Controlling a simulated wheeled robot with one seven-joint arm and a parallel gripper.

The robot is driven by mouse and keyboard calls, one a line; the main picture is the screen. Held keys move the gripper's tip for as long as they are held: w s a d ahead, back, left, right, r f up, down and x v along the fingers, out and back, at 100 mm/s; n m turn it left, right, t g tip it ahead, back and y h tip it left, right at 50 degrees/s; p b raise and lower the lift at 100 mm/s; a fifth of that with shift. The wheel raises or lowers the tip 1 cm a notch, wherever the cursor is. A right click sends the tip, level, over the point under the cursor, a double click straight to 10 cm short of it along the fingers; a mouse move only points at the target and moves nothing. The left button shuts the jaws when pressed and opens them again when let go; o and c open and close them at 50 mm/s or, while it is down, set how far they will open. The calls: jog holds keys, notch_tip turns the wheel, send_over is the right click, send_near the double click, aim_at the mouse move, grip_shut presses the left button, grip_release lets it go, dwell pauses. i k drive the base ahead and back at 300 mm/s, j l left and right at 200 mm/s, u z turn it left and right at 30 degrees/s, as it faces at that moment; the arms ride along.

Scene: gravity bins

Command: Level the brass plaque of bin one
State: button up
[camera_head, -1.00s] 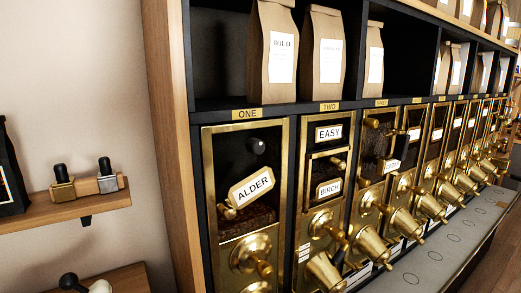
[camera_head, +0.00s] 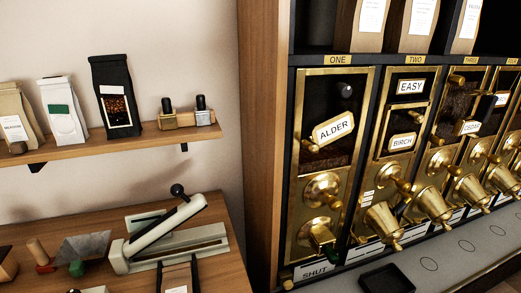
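Bin one, marked by the ONE label (camera_head: 337,59), is the leftmost brass-framed bin in the head view. Its brass plaque (camera_head: 333,128), reading ALDER, hangs tilted across the window, its right end higher than its left. A dark round knob (camera_head: 346,90) sits above the plaque's right end. A brass knob (camera_head: 312,147) sits at its lower left. Below are a brass round fitting (camera_head: 322,187) and a dark green part at the spout (camera_head: 322,232). A SHUT label (camera_head: 314,271) is at the bottom. My gripper is not in view.
Bin two, with its EASY plate (camera_head: 411,87) and BIRCH plaque (camera_head: 402,142), stands directly right. A black tray (camera_head: 386,279) lies on the counter. At left are a wall shelf (camera_head: 100,142) with bags and a bench (camera_head: 215,275) with a lever sealer (camera_head: 165,235).

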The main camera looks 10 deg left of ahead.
aim_at(339, 126)
jog(key=i+l+u, duration=0.1)
jog(key=l+u, duration=0.2)
jog(key=u, duration=0.2)
jog(key=l+u, duration=0.75)
jog(key=u, duration=0.2)
jog(key=l+u, duration=0.45)
jog(key=k+l+u, duration=0.1)
jog(key=l, duration=0.4)
jog(key=k+l+u, duration=0.1)
jog(key=k+l, duration=0.25)
jog(key=l, duration=0.15)
jog(key=k+l+u, duration=0.1)
jog(key=l, duration=0.4)
jog(key=k+l+u, duration=0.1)
jog(key=k+l, duration=0.25)
jog(key=k+l+u, duration=0.15)
jog(key=k+l, duration=0.15)
jog(key=l, duration=0.25)
jog(key=i+j, duration=0.15)
jog(key=j, duration=0.15)
jog(key=i+j+u, duration=0.15)
jog(key=j, duration=0.2)
jog(key=i+j, duration=0.1)
jog(key=j, duration=0.2)
jog(key=u, duration=0.05)
